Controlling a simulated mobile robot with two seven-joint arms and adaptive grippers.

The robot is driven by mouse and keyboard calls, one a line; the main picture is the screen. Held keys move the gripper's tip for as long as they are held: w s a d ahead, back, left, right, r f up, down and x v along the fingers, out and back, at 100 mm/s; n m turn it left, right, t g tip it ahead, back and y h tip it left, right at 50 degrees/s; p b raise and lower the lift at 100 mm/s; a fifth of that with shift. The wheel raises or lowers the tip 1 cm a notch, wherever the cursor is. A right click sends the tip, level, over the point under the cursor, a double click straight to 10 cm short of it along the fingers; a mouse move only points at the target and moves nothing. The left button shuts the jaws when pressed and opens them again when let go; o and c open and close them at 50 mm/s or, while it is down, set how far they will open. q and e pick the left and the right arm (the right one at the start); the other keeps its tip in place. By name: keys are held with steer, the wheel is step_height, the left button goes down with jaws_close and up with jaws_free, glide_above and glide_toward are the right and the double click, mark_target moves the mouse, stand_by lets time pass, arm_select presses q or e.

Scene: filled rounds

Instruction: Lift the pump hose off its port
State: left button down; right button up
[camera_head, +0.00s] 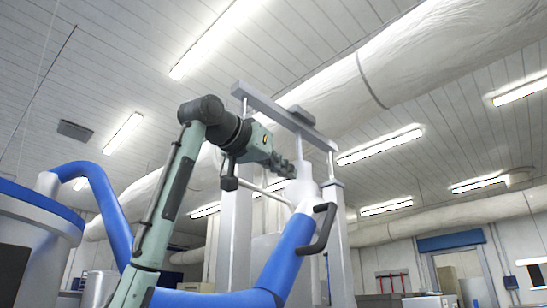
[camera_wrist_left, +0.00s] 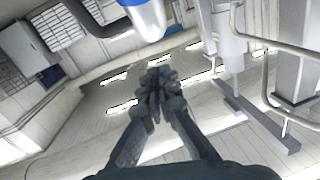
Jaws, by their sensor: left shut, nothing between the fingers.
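The pump hose (camera_head: 284,268) is a thick blue tube. It loops from the left tank, passes behind my left arm and rises to a white end piece (camera_head: 304,192) by a pale upright frame. A dark handle (camera_head: 323,230) sticks out from its right side. My left gripper (camera_head: 287,168) is beside the top of the white end, shut and empty; I cannot tell whether it touches. In the left wrist view the shut fingers (camera_wrist_left: 158,85) point toward the ceiling lights, with the blue and white hose end (camera_wrist_left: 147,16) above them. The port itself is not clearly seen. My right gripper is not in view.
A large tank (camera_head: 38,235) with a blue rim stands at the left. The pale frame (camera_head: 336,225) has uprights and a top crossbar (camera_head: 275,112) close to my left gripper. A thick wrapped duct (camera_head: 440,50) runs under the ceiling. Open space lies to the right.

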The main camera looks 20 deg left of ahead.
mark_target(299, 211)
arm_select(q)
steer(key=w, duration=0.1)
steer(key=w+f, duration=0.1)
steer(key=w, duration=0.1)
steer(key=w+f, duration=0.1)
steer(key=shift+w+d+f, duration=0.15)
steer(key=shift+w+d, duration=0.1)
steer(key=shift+w+f, duration=0.25)
steer(key=shift+f, duration=0.05)
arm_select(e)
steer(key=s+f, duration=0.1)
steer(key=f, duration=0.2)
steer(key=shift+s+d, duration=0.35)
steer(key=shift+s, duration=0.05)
arm_select(q)
steer(key=shift+d, duration=0.1)
